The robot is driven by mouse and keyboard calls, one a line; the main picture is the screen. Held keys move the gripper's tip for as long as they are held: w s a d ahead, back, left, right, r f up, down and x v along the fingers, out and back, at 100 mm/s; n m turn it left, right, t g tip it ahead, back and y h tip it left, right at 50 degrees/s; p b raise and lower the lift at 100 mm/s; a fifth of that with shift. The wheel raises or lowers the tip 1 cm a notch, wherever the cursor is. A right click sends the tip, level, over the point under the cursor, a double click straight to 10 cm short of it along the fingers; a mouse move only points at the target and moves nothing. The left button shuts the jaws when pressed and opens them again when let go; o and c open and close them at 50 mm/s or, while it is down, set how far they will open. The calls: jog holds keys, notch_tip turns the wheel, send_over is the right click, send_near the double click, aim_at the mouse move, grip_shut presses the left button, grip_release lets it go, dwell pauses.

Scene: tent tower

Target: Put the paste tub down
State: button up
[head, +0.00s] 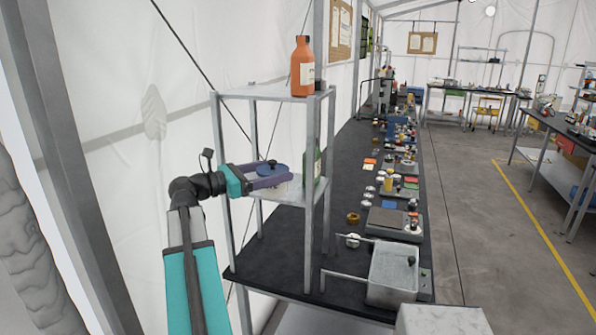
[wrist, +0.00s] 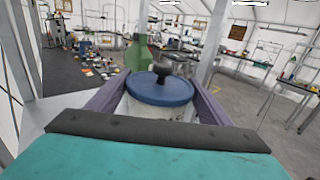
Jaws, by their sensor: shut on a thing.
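The paste tub has a blue lid with a dark knob and a pale body; it shows in the wrist view (wrist: 160,90), between the two purple fingers. In the head view its blue lid (head: 273,170) shows at the shelf unit's middle level. My gripper (head: 275,178) is shut on the tub, reaching in from the left. The shelf unit's middle shelf (head: 290,193) lies under the tub. I cannot tell whether the tub's base touches it. The fingers hide the sides of the tub.
A green bottle (head: 313,168) stands just beyond the tub on the middle shelf. An orange bottle (head: 303,68) stands on the top shelf (head: 265,91), above my gripper. Metal posts flank the shelf. A dark workbench (head: 345,205) carries many small items.

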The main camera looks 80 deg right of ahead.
jog(key=shift+s+d+f+p, duration=0.35)
jog(key=shift+s+d, duration=0.3)
jog(key=shift+s, duration=0.15)
jog(key=shift+s+d+f+p, duration=0.2)
jog(key=shift+s+d+p, duration=0.1)
jog(key=shift+s+d, duration=0.4)
jog(key=shift+s, duration=0.2)
jog(key=shift+s+d, duration=0.1)
jog(key=shift+s, duration=0.1)
jog(key=p+x, duration=0.2)
jog(key=x, duration=0.1)
jog(key=shift+s+d+f, duration=0.1)
jog(key=shift+s+f, duration=0.05)
jog(key=shift+f, duration=0.45)
jog(key=shift+f, duration=0.15)
jog(key=o, duration=1.1)
